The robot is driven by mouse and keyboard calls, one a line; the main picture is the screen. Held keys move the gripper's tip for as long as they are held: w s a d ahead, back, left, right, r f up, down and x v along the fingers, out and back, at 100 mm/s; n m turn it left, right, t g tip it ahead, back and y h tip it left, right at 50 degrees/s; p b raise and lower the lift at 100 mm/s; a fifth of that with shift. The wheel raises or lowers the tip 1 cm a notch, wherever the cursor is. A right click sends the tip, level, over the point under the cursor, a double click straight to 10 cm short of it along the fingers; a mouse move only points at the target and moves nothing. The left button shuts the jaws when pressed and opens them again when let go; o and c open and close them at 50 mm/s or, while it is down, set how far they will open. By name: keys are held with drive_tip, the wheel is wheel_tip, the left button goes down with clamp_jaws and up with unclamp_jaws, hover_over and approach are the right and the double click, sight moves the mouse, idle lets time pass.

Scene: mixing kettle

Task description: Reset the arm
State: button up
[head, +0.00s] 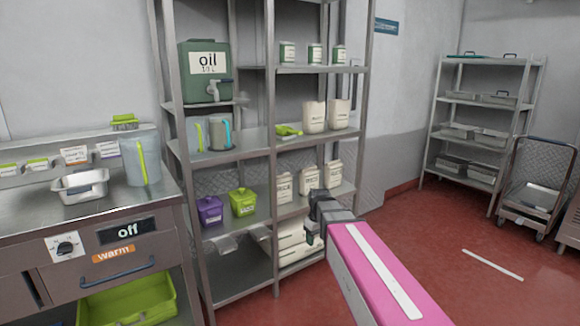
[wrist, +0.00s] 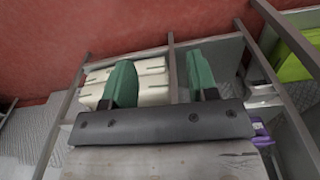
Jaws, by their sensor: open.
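My gripper (wrist: 162,82) shows in the wrist view with its two green fingers wide apart and nothing between them. Behind the fingers are white packs (wrist: 152,90) on a low shelf; I cannot tell how far off they are. In the head view my gripper (head: 318,208) is at the end of my pink arm, in front of the right part of the metal shelf unit (head: 240,285). Its fingers are hard to make out there. The white packs (head: 292,240) show on the lowest shelf, partly hidden by my gripper.
The shelf unit holds an oil canister (head: 205,72), rice bags (head: 284,187), a purple tub (head: 210,210) and a green tub (head: 243,202). A steel counter (head: 110,208) stands at left. A cart (head: 538,190) stands at right. Red floor (head: 440,225) is open between.

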drive_tip(key=s+d+f+m, duration=0.3)
drive_tip(key=s+d+f, duration=0.1)
drive_tip(key=s+f, duration=0.1)
drive_tip(key=s+d+f+m, duration=0.3)
drive_tip(key=s+d+f, duration=0.1)
drive_tip(key=s, duration=0.4)
drive_tip(key=shift+s+d+f+g, duration=0.3)
drive_tip(key=shift+d+f, duration=0.1)
drive_tip(key=shift+f, duration=0.4)
